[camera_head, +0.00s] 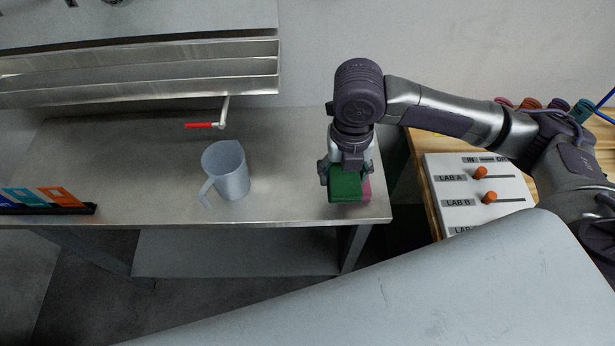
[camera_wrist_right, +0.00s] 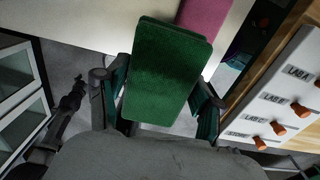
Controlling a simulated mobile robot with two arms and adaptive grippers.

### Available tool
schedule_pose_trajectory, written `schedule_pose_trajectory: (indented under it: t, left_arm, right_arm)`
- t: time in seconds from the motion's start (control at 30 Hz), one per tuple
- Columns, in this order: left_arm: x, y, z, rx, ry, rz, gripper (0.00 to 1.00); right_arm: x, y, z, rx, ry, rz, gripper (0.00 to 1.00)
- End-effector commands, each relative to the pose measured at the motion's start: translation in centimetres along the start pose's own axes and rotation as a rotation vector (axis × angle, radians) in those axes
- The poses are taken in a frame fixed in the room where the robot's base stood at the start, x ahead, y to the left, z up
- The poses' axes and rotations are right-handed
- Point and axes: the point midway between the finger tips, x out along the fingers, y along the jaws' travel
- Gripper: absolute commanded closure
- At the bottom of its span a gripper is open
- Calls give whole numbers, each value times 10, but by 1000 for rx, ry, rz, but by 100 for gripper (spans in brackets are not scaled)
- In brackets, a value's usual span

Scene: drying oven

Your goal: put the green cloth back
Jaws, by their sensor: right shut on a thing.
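The green cloth (camera_head: 345,183) is a thick folded rectangle at the right end of the metal table (camera_head: 290,190). My right gripper (camera_head: 344,176) comes down over it from above and is shut on it. In the right wrist view the green cloth (camera_wrist_right: 168,72) sits between the two fingers of the gripper (camera_wrist_right: 160,105). A pink cloth (camera_head: 367,188) shows just behind and to the right of the green one, and also in the right wrist view (camera_wrist_right: 203,16). Whether the green cloth touches the pink one or the table is unclear. My left gripper is not in view.
A grey jug (camera_head: 229,172) stands mid-table, with a red-handled tap (camera_head: 205,125) behind it. A rack with coloured items (camera_head: 45,200) is at the left. A white LAB panel with orange sliders (camera_head: 478,190) lies right, on a wooden bench. Bare tabletop lies between jug and cloth.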

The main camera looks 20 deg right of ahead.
Motion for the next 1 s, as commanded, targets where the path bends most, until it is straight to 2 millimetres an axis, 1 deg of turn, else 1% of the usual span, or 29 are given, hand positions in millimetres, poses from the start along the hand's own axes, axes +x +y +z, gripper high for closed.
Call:
schedule_pose_trajectory:
  t: [0.03,0.2,0.3,0.4,0.57,0.67,0.83,1.0]
  left_arm:
    - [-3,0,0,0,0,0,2]
    - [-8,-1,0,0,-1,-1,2]
    - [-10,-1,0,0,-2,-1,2]
    - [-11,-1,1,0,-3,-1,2]
    - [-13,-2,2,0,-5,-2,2]
    - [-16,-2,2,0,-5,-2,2]
    - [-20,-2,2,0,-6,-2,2]
    - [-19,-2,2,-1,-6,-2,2]
  right_arm:
    - [6,11,8,0,3,1,66]
    - [29,42,31,2,2,0,66]
    - [40,56,42,2,1,0,66]
    - [47,65,50,2,0,0,66]
    - [55,69,53,3,1,-2,66]
    - [65,68,53,3,2,-2,66]
    - [89,68,53,2,1,-2,66]
    - [92,68,53,2,-2,-1,66]
